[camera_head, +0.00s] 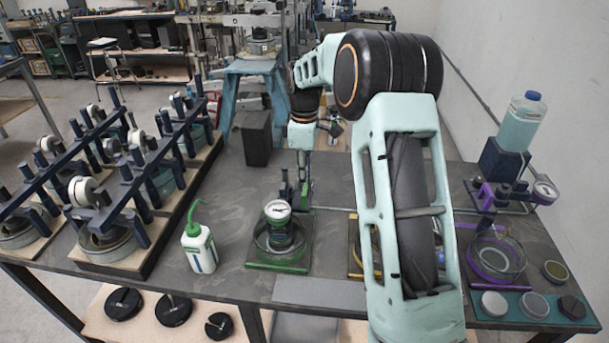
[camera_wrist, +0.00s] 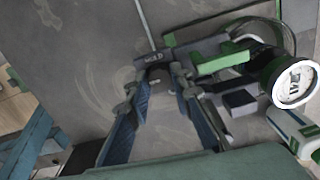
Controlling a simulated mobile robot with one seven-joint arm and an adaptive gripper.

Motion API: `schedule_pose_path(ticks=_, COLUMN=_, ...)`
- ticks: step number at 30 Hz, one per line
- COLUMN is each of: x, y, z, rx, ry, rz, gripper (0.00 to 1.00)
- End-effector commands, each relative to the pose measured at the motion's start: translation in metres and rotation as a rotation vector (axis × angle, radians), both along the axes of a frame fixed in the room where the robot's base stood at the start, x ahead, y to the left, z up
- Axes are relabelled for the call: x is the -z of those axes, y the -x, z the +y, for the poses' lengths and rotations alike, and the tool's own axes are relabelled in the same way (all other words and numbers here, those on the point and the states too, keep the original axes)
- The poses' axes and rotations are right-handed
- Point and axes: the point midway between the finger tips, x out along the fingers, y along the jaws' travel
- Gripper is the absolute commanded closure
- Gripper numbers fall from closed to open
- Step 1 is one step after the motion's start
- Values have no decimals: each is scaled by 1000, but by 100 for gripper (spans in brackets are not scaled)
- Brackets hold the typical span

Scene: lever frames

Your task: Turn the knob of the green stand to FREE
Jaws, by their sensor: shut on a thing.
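The green stand (camera_head: 279,268) is on the dark bench, left of my arm in the head view. It carries a white round dial (camera_head: 277,210) above a clear dish. In the wrist view the dial (camera_wrist: 294,84) is at the right, beside a green lever-like part (camera_wrist: 222,62) and dark blocks. My gripper (camera_wrist: 163,78) is shut on a small dark part at the stand's back, which I take as the knob; the fingers hide most of it. A small pale label close by seems to read HOLD. In the head view my gripper (camera_head: 302,163) is behind the dial, its fingertips hard to see.
A wash bottle with a green spout (camera_head: 198,248) stands left of the green stand. A yellow-edged stand (camera_head: 354,250) is partly hidden behind my arm. A purple stand (camera_head: 495,258) is at the right. Racks of blue frames (camera_head: 110,220) fill the left side.

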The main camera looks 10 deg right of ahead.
Motion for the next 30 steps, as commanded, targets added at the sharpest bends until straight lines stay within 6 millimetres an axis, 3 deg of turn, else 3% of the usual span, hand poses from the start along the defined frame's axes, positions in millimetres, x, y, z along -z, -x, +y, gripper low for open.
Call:
schedule_pose_path(ticks=4, x=-1, y=-1, z=1, rx=1, ry=-1, rz=-3, gripper=100)
schedule_pose_path(ticks=5, x=-1, y=-1, z=1, rx=1, ry=-1, rz=-3, gripper=78)
schedule_pose_path(ticks=9, x=-1, y=-1, z=1, rx=1, ry=0, rz=-2, gripper=63)
schedule_pose_path(ticks=22, x=0, y=0, z=0, rx=45, ry=0, rz=-1, gripper=62)
schedule_pose_path(ticks=30, x=1, y=0, z=1, rx=304, ry=1, rz=-2, gripper=62)
